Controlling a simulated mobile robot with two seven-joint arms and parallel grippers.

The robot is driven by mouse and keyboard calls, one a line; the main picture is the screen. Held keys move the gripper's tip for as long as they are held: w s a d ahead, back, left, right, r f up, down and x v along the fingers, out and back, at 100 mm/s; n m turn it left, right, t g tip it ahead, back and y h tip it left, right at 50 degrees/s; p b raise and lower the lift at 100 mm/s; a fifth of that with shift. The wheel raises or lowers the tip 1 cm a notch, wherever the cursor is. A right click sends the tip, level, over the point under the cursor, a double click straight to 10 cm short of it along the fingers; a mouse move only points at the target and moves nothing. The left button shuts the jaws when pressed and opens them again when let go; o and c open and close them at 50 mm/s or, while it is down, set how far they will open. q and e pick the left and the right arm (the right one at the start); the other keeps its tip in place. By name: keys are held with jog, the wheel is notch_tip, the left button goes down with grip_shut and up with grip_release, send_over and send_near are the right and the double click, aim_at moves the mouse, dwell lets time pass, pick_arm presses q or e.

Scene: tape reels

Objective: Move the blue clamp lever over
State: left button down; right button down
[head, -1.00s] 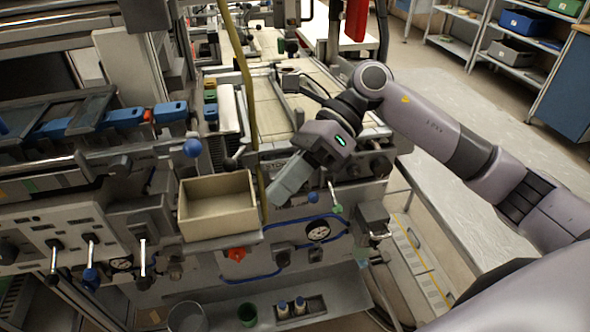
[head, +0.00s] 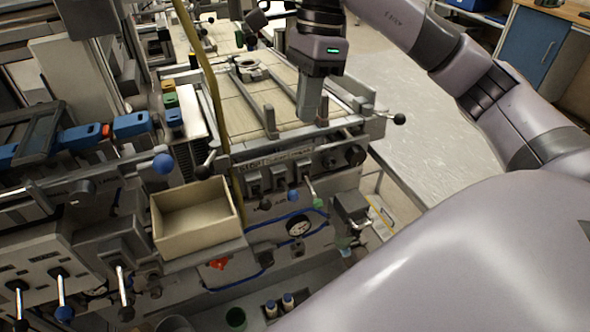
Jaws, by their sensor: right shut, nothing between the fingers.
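Several blue-knobbed levers show in the head view, and I cannot tell for sure which is the clamp lever. One large blue ball knob (head: 163,163) stands above the cream box on the left machine. A small blue knob (head: 293,195) is on the front panel below my right gripper. Another blue knob (head: 65,314) tips a lever at the lower left. My right gripper (head: 307,118) is shut and empty, pointing down over the front of the cream-topped bench, apart from all these knobs. My left gripper is out of view.
An open cream box (head: 195,218) sits in front of the left machine. A yellow hose (head: 214,92) runs down beside the bench. A black-knobbed lever (head: 398,118) sticks out at the bench's right. The floor to the right is clear.

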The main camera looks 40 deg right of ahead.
aim_at(294, 191)
jog(key=p+x, duration=0.1)
jog(key=x, duration=1.3)
jog(key=shift+a, duration=0.1)
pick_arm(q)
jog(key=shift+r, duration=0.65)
